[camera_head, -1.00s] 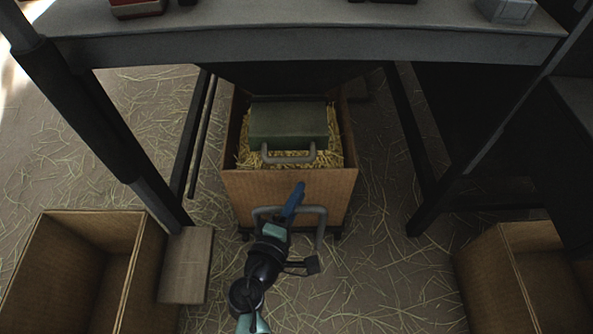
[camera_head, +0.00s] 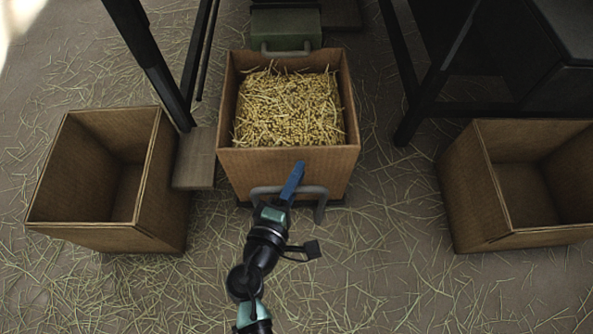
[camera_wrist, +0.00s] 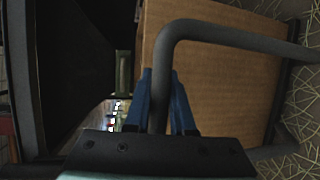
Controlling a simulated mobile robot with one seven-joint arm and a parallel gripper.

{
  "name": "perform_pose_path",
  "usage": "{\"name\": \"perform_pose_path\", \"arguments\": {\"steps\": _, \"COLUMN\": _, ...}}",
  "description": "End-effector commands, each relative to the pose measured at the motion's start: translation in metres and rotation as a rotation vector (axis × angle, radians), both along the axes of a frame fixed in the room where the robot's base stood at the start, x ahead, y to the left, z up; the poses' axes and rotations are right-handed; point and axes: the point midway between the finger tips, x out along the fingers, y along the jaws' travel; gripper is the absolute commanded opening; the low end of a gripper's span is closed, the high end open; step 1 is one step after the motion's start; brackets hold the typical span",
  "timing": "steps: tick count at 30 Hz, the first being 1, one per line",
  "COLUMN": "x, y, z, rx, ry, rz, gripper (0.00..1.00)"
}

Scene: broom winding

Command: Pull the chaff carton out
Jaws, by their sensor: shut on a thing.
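The chaff carton (camera_head: 229,170) is a brown open box filled with straw-coloured chaff (camera_head: 290,110), in the middle of the head view. A grey bar handle (camera_head: 320,207) is on its front wall. My gripper (camera_head: 294,178), with blue fingers, is shut on this handle. In the wrist view, the handle bar (camera_wrist: 215,34) passes between the fingers of my gripper (camera_wrist: 162,85), and the carton's brown wall (camera_wrist: 225,80) fills the area behind it. The carton's underside is hidden in the head view.
A green box (camera_head: 286,27) with a handle is just behind the carton. Empty cartons stand left (camera_head: 85,232) and right (camera_head: 465,200). A flat board (camera_head: 195,158) lies close by on the left. Dark table legs (camera_head: 425,100) flank the rear. Straw-strewn floor (camera_head: 370,285) is open in front.

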Motion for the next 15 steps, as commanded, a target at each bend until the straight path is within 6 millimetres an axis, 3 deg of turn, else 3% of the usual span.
{"name": "perform_pose_path", "arguments": {"steps": 10, "x": -0.0003, "y": 0.0010, "z": 0.0001, "rx": -0.001, "ry": 0.000, "rz": 0.002, "gripper": 0.00}}
{"name": "perform_pose_path", "arguments": {"steps": 11, "x": -0.0003, "y": 0.0011, "z": 0.0002, "rx": -0.001, "ry": 0.000, "rz": 0.002, "gripper": 0.28}}
{"name": "perform_pose_path", "arguments": {"steps": 12, "x": -0.0002, "y": 0.0010, "z": 0.0002, "rx": -0.001, "ry": 0.000, "rz": 0.002, "gripper": 0.35}}
{"name": "perform_pose_path", "arguments": {"steps": 15, "x": -0.0002, "y": 0.0007, "z": 0.0001, "rx": 0.000, "ry": 0.000, "rz": 0.002, "gripper": 0.35}}
